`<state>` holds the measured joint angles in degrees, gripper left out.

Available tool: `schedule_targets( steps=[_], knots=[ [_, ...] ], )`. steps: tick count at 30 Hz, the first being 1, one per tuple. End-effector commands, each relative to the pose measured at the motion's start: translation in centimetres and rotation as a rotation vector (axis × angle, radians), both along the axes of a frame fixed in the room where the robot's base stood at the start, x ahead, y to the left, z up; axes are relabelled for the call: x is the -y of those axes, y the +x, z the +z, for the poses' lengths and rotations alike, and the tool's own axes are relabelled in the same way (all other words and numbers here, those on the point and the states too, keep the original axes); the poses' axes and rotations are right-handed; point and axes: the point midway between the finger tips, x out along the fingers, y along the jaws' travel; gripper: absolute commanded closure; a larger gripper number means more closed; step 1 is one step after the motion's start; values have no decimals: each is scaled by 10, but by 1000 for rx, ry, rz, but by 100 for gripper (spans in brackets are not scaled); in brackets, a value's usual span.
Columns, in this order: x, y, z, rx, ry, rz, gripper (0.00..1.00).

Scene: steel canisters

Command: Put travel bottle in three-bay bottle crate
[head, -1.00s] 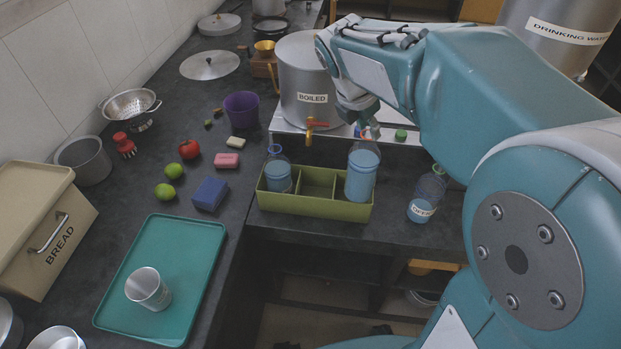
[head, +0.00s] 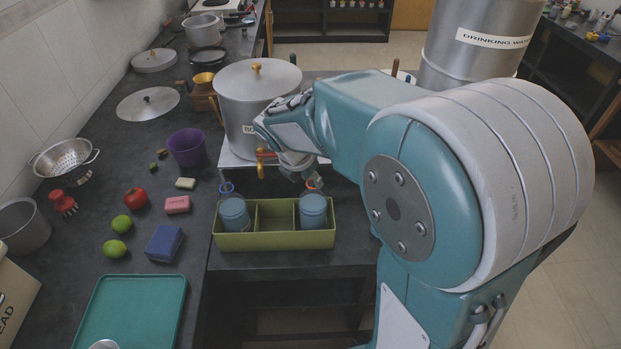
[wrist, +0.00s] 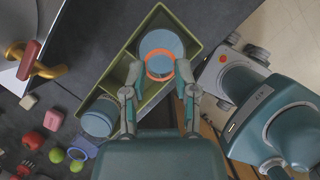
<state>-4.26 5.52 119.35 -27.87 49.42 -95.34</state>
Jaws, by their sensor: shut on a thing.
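In the wrist view my gripper's fingers (wrist: 159,82) lie on both sides of the orange ring of the travel bottle (wrist: 160,44). A similar bottle (head: 234,214) with a blue ring stands in the left bay. The middle bay is empty.
A large steel pot (head: 255,90) with a red-handled tap stands behind the crate. A blue block (head: 164,243), pink block (head: 177,204) and limes (head: 115,249) lie to the left. The counter's front edge is just before the crate.

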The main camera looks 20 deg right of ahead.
Motion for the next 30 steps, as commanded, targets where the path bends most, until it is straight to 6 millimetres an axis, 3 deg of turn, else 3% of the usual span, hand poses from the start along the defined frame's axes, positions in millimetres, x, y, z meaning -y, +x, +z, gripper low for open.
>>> schedule_targets(
  steps=[10,11,13,25,30],
  knots=[
    [0,0,-6,2,0,1,100],
    [0,0,-7,1,0,0,58],
    [0,0,-6,1,0,0,28],
    [0,0,-5,2,0,-1,28],
    [-6,-2,13,6,0,1,28]
  ],
)
